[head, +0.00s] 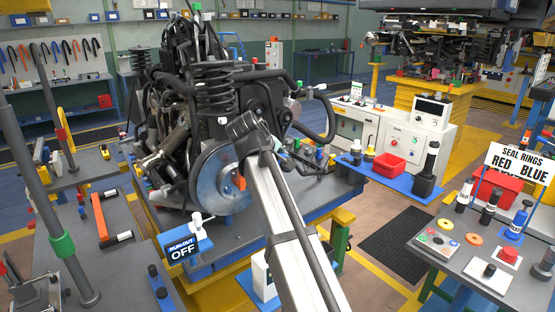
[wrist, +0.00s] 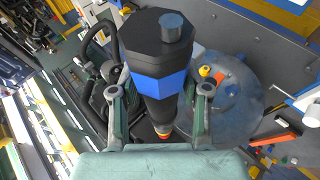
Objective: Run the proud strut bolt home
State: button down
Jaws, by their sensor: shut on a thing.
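My gripper (wrist: 158,90) is shut on a dark tool (wrist: 162,46), one finger on each side. The tool has a black body, a blue band, a grey stub at its near end and a red-and-yellow tip. In the head view my arm reaches up to the strut assembly and covers its lower right part; the held tool cannot be made out there. The strut's black coil spring (head: 215,92) stands above the grey brake disc (head: 215,182). The disc also shows behind the tool in the wrist view (wrist: 240,112). I cannot pick out the proud bolt.
A blue shelf (head: 402,186) to the right carries a red bin (head: 389,165) and a black upright tool (head: 426,172).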

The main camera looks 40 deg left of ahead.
jog(key=shift+w+a+r, duration=0.1)
jog(key=shift+w+a, duration=0.15)
jog(key=shift+a, duration=0.6)
jog(key=shift+w+a+f, duration=0.1)
jog(key=shift+w+a, duration=0.15)
jog(key=shift+a, duration=0.55)
jog(key=shift+w+a+r, duration=0.1)
jog(key=shift+w+a, duration=0.15)
jog(key=shift+a, duration=0.6)
